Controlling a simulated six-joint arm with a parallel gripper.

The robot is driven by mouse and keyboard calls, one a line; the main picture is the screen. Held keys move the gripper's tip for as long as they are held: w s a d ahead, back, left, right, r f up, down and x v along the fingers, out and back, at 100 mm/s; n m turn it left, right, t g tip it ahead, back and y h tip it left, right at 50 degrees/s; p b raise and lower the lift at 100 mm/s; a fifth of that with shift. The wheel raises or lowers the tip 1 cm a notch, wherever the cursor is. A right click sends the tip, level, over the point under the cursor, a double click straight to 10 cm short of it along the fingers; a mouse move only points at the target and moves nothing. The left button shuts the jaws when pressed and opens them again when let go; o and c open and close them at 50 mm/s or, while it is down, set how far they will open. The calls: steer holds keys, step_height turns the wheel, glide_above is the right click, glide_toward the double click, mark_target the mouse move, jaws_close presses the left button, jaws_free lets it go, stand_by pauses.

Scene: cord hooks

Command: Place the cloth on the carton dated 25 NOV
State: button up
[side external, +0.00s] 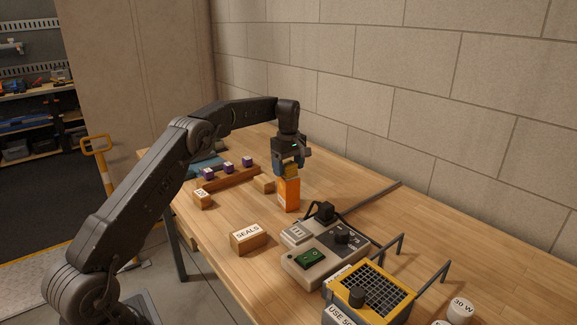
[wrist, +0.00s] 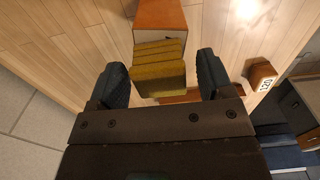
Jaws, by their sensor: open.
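A mustard-yellow folded cloth (side external: 291,170) sits at the top of an orange carton (side external: 289,195) in the side view. In the wrist view the cloth (wrist: 160,68) shows several folded layers, with the carton (wrist: 160,14) just beyond it. I cannot read a date on the carton. My gripper (side external: 288,170) points down over the carton. Its fingers are open on either side of the cloth, and the wrist view shows gaps between the fingers (wrist: 163,70) and the cloth. Whether the cloth rests fully on the carton's top is partly hidden by the fingers.
A wooden rack (side external: 232,178) with purple cubes stands behind left. A SEALS block (side external: 248,238) lies in front. A grey control box (side external: 325,255), a yellow grilled unit (side external: 370,293) and a 30 W canister (side external: 460,309) fill the right front. The wood around the carton is mostly clear.

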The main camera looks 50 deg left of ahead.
mark_target(289, 163)
step_height(289, 163, up, 7)
steer(key=shift+r, duration=0.1)
steer(key=shift+d+r, duration=0.2)
steer(key=shift+r, duration=0.4)
steer(key=s+d+r+m+t, duration=0.3)
steer(key=s+d+r+m, duration=0.6)
steer(key=s+d+r, duration=0.5)
steer(key=s+d+f+m+t, duration=0.1)
steer(key=s+d+f+m, duration=0.2)
steer(key=s, duration=0.4)
steer(key=s+d+f+m, duration=0.3)
steer(key=s+d+f, duration=0.1)
steer(key=s, duration=0.4)
steer(key=s+d+f+m+t, duration=0.1)
steer(key=s+d+f+m, duration=0.2)
steer(key=s, duration=0.4)
steer(key=shift+s+d+f+t, duration=0.25)
steer(key=shift+s+f+t, duration=0.1)
steer(key=shift+f, duration=0.25)
